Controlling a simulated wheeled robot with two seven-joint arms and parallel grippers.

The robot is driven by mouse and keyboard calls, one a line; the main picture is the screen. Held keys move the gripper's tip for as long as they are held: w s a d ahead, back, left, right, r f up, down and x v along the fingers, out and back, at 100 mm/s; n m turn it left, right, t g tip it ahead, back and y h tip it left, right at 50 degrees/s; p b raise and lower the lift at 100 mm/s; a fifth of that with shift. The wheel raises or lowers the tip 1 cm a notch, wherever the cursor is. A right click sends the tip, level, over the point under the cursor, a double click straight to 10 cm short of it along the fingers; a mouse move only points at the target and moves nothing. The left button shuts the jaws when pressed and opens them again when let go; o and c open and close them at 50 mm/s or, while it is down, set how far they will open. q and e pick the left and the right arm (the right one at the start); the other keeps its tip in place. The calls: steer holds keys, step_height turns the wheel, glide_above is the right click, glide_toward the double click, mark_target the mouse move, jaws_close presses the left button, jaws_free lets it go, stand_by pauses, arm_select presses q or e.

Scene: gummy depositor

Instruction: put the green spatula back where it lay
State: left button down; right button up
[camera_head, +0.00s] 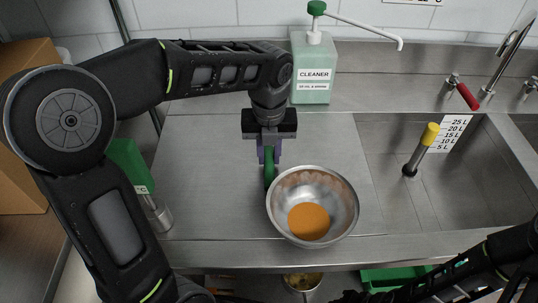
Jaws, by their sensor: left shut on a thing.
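My left gripper (269,158) points down over the steel counter and is shut on the green spatula (270,178). Only a short green part of the spatula shows below the fingers, at the left rim of the metal bowl (341,192). Its lower end is hidden or hard to make out, and I cannot tell whether it touches the bowl or the counter. The bowl holds an orange mass. The end of my right arm is dark and cut off at the lower edge, so its gripper's state is unclear.
A cleaner pump bottle (313,98) stands behind the gripper. A sink (385,165) with a yellow-topped tool (429,136) is at right. The counter (215,200) left of the bowl is clear.

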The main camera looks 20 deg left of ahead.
arm_select(q)
steer(key=shift+f, duration=0.45)
steer(key=shift+f, duration=0.15)
steer(key=c, duration=1.3)
jaws_free()
steer(key=shift+o, duration=0.2)
steer(key=shift+s+r, duration=0.1)
steer(key=shift+r, duration=3.8)
